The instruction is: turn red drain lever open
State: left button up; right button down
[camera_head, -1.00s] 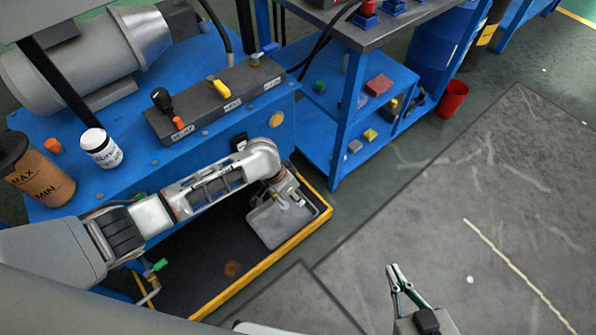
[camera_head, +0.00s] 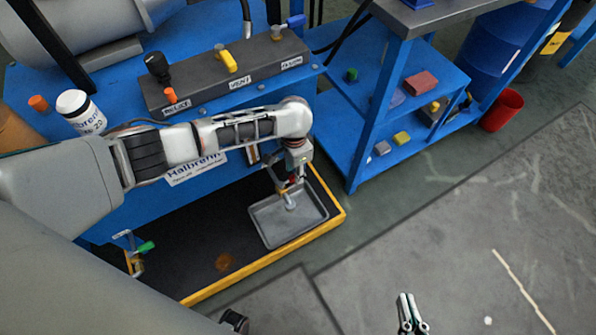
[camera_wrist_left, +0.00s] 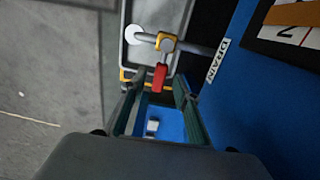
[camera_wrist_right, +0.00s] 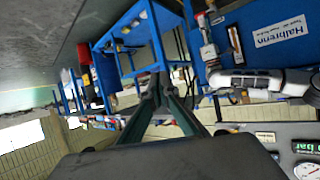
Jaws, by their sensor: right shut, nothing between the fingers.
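The red drain lever (camera_wrist_left: 159,77) hangs from a brass-coloured valve (camera_wrist_left: 165,42) on a grey pipe, beside a DRAIN label (camera_wrist_left: 217,62) in the left wrist view. My left gripper (camera_wrist_left: 158,84) is open, with the lever showing between its fingertips; I cannot tell if they touch it. In the head view the red lever (camera_head: 293,180) is small and partly hidden below my left gripper (camera_head: 296,168), above a grey tray (camera_head: 258,225). My right gripper (camera_head: 406,298) is shut and empty over the floor at the lower right, away from the valve.
A yellow-edged black drip pan (camera_head: 205,250) lies under the blue machine. A green-handled valve (camera_head: 145,247) is at its left. A blue shelf unit (camera_head: 375,105) stands right of my left arm, with a red bucket (camera_head: 502,110) beyond. The floor at right is clear.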

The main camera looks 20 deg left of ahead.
pick_arm(q)
jog(key=shift+f+b, duration=0.3)
jog(key=shift+f, duration=0.65)
jog(key=shift+w+r, duration=0.1)
pick_arm(e)
jog(key=shift+w+a+r+m, duration=0.25)
jog(key=shift+a+r+m, duration=0.15)
jog(key=shift+a+r, duration=0.25)
pick_arm(q)
jog(key=shift+c, duration=0.5)
jog(key=c, duration=0.6)
grip_shut()
pick_arm(e)
jog(key=shift+d+f, duration=0.15)
jog(key=shift+f, duration=0.05)
